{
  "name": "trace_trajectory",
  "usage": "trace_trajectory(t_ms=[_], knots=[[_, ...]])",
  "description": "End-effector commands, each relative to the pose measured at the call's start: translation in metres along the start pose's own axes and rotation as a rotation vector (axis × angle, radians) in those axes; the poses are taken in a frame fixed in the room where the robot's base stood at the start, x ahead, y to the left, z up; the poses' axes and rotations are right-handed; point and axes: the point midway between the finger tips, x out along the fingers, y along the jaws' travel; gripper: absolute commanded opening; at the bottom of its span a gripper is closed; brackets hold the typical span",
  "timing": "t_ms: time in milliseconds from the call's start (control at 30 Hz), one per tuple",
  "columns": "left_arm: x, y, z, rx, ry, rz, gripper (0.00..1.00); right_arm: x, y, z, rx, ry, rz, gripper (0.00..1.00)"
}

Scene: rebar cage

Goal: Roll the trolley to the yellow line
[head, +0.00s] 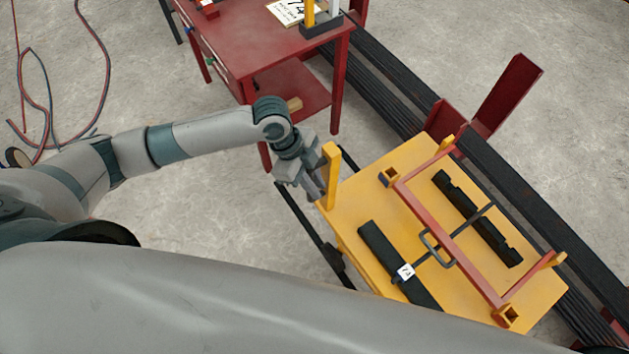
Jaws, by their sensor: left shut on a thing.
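The trolley has a yellow deck (352,222) and stands at the right of the view, turned at an angle. A yellow upright post (331,178) rises at its near left corner. My left gripper (316,190) is at that post and is shut on a part of the trolley; its fingers partly hide the exact grip. A dark bar (308,222) runs along the trolley's left side, below the gripper. My right gripper is out of view. No yellow line on the floor shows.
The deck carries a red frame (465,257), a tagged black block (377,250) and a notched black block (466,205). A red table (262,50) stands behind. Long dark bars (385,85) lie beyond the trolley. Hoses (108,62) lie at far left. Bare concrete (215,190) is clear left of the trolley.

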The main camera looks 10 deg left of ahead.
Motion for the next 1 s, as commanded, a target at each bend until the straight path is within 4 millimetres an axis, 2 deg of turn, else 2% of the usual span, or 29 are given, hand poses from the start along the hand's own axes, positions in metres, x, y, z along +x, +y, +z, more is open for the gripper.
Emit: trace_trajectory(t_ms=[33, 67, 567, 767, 1000], knots=[[-0.002, -0.002, 0.001, -0.001, -0.003, -0.003, 0.0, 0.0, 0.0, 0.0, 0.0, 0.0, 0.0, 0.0], [-0.002, -0.002, 0.001, -0.001, -0.003, -0.003, 0.23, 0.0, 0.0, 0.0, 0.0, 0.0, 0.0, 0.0], [-0.007, -0.002, 0.001, 0.001, -0.002, -0.003, 0.23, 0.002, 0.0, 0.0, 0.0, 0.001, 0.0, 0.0], [-0.028, -0.001, 0.002, 0.003, -0.002, -0.004, 0.23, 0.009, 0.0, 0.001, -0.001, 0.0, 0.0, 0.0], [-0.072, -0.002, 0.002, 0.002, -0.002, -0.006, 0.23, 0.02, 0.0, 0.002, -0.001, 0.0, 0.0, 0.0]])
